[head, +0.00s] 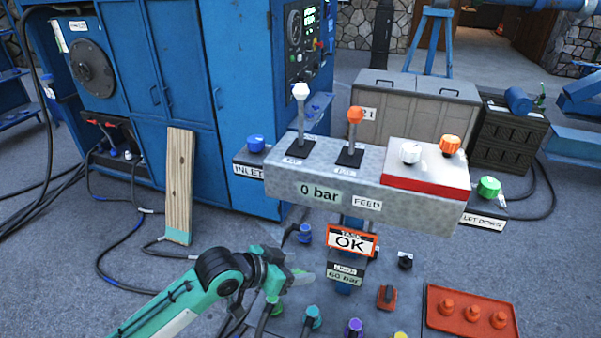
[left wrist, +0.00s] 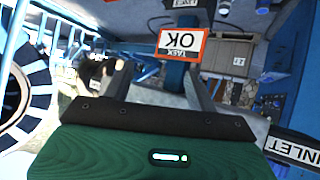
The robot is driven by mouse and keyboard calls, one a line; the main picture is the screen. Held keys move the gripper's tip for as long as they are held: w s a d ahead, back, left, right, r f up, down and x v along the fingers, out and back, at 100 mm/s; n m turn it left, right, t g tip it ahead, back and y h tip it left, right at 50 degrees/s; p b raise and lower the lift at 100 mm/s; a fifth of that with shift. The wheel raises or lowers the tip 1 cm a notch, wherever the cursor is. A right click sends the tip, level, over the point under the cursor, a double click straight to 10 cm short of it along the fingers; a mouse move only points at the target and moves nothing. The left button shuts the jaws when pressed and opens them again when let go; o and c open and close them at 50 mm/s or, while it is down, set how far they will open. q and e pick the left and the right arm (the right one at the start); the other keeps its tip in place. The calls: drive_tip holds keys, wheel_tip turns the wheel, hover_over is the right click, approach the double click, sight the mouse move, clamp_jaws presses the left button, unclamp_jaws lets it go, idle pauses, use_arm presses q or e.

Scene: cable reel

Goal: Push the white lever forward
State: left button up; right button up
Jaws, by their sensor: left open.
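The white lever (head: 300,91) stands on the grey speckled control box (head: 322,172), its white knob on a metal stem above a black base plate. It looks close to upright in the head view. My left gripper (head: 304,276) is open and empty, low in front of the box and well below the lever, not touching it. Its fingers also show in the left wrist view (left wrist: 160,82), with the orange-framed OK tag (left wrist: 181,41) beyond them. The lever cannot be made out in the wrist view. My right gripper is not in view.
An orange lever (head: 355,115) stands close to the right of the white one. White and orange knobs sit on a red-edged box (head: 428,170); blue INLET (head: 256,143) and green (head: 489,186) knobs flank the panel. The OK tag (head: 352,240) hangs in front. A plank (head: 179,185) leans on the blue cabinet.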

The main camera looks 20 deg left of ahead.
use_arm(q)
drive_tip(key=w+a+r+t+h, duration=0.2)
drive_tip(key=w+a+r, duration=0.2)
drive_tip(key=w+r, duration=0.7)
drive_tip(key=n+t+h, duration=0.1)
drive_tip(key=n+t, duration=0.1)
drive_tip(key=t, duration=0.2)
approach(294, 92)
drive_tip(key=p+x, duration=0.6)
drive_tip(key=x, duration=0.4)
drive_tip(key=shift+w+d, duration=0.15)
drive_tip(key=shift+w, duration=0.1)
drive_tip(key=shift+w+d+f+p, duration=0.1)
drive_tip(key=shift+w+d+p, duration=0.3)
drive_tip(key=shift+w, duration=0.15)
drive_tip(key=shift+c, duration=0.2)
